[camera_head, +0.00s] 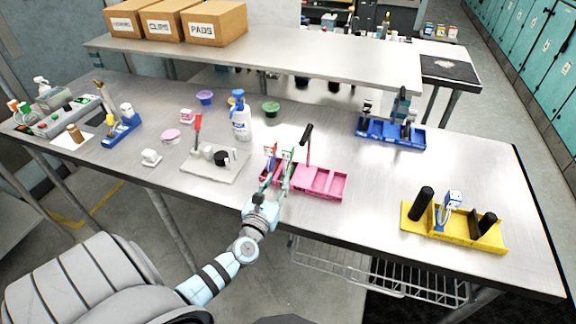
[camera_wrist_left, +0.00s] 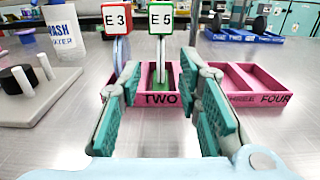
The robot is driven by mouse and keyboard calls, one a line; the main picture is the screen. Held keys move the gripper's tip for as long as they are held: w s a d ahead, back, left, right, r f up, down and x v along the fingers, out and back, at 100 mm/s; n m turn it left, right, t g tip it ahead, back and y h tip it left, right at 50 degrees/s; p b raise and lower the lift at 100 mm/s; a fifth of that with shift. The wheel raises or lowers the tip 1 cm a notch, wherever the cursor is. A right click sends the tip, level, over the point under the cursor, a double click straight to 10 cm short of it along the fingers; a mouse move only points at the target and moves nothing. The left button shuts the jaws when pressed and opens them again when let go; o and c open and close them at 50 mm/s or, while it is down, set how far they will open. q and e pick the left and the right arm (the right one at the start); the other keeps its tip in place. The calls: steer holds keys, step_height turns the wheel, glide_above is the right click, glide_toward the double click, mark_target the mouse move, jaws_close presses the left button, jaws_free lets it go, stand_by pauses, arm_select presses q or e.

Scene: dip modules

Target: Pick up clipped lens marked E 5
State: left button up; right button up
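The lens marked E 5 (camera_wrist_left: 160,48) has a white tag with a green frame on a thin pale upright piece. It stands upright in the compartment labelled TWO of the pink tray (camera_wrist_left: 262,72). The lens marked E 3 (camera_wrist_left: 118,50), with a red-framed tag, stands just left of it. In the head view the pink tray (camera_head: 328,195) is near the table's front edge. My left gripper (camera_wrist_left: 161,80) is open, its fingers either side of E 5 and nearer the camera; whether they touch it cannot be told. It also shows in the head view (camera_head: 276,178). My right gripper is not in view.
A plate with a black knob (camera_head: 205,172) lies left of the pink tray. A wash bottle (camera_head: 241,122) stands behind. A blue tray (camera_head: 385,140) is back right, a yellow tray (camera_head: 470,236) front right. Bare tabletop lies between the pink and yellow trays.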

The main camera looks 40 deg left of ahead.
mark_target(288, 162)
arm_select(q)
steer(key=b+x, duration=0.2)
steer(key=x, duration=0.7)
steer(key=shift+f, duration=0.15)
steer(key=shift+w+a, duration=0.15)
steer(key=shift+w, duration=0.3)
steer(key=shift+s, duration=0.1)
jaws_close()
